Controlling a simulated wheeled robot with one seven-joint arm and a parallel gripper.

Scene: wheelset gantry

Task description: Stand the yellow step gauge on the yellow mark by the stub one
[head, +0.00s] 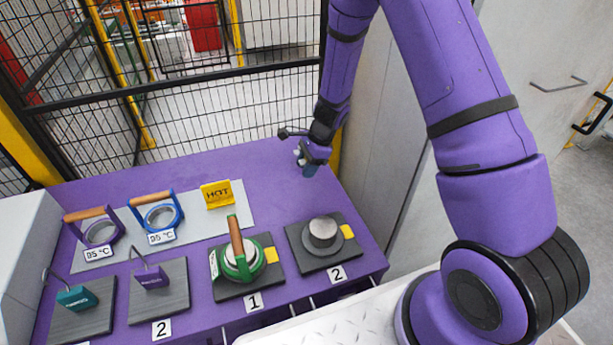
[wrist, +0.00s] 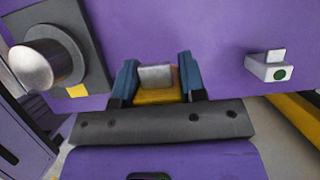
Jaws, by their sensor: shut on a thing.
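My gripper (wrist: 157,78) has its blue fingers shut on the yellow step gauge (wrist: 158,96), which has a grey block on top. In the head view my gripper (head: 309,168) is over the back right of the purple table, and the gauge is hidden there. I cannot tell whether the gauge touches the table. Stub one's dark plate (head: 233,291), by the label 1, carries a green ring (head: 262,263) with a wooden handle around the stub. The yellow mark (head: 271,254) by stub one is on the plate's right side and looks bare.
Bare stub two (head: 322,231) has its own yellow mark (head: 347,231) and also shows in the wrist view (wrist: 37,65). A white block with a green dot (wrist: 268,67) lies right of my gripper. A yellow HOT sign (head: 217,194) stands behind stub one. Mesh fence lies beyond.

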